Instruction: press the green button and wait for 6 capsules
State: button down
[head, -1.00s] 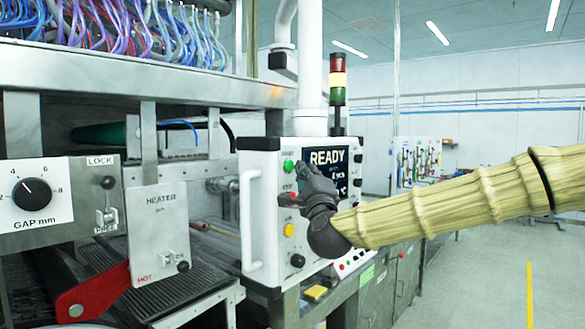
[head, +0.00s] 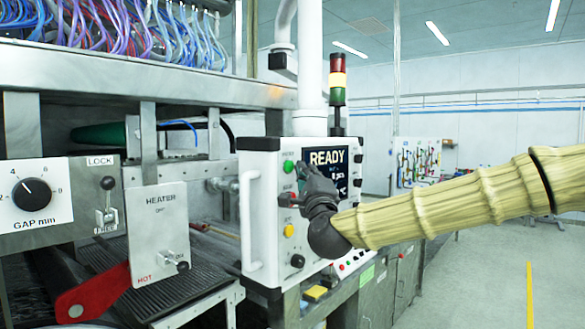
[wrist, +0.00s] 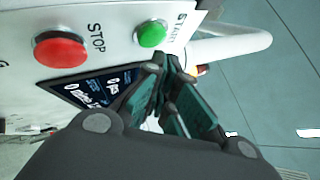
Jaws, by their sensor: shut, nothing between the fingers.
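The green button (head: 288,166) is on the white control panel (head: 262,190), at its upper left. It also shows in the wrist view (wrist: 151,33), next to the word START. My gripper (head: 299,168) is shut and empty in front of the panel, its fingertips close to the green button and just right of it in the head view. In the wrist view the fingertips (wrist: 158,66) sit just below the green button, with a gap in the picture. I cannot tell how far they are from the panel face. No capsules are visible.
A red STOP button (wrist: 60,49) sits beside the green one. A yellow button (head: 289,230) and a black knob (head: 297,261) are lower on the panel. A white handle (head: 247,220) stands out at its left edge. The floor at right is open.

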jog(key=shift+w+a+b, duration=0.15)
jog(key=shift+a+b, duration=0.05)
jog(key=shift+b, duration=0.1)
jog(key=shift+w+a, duration=0.2)
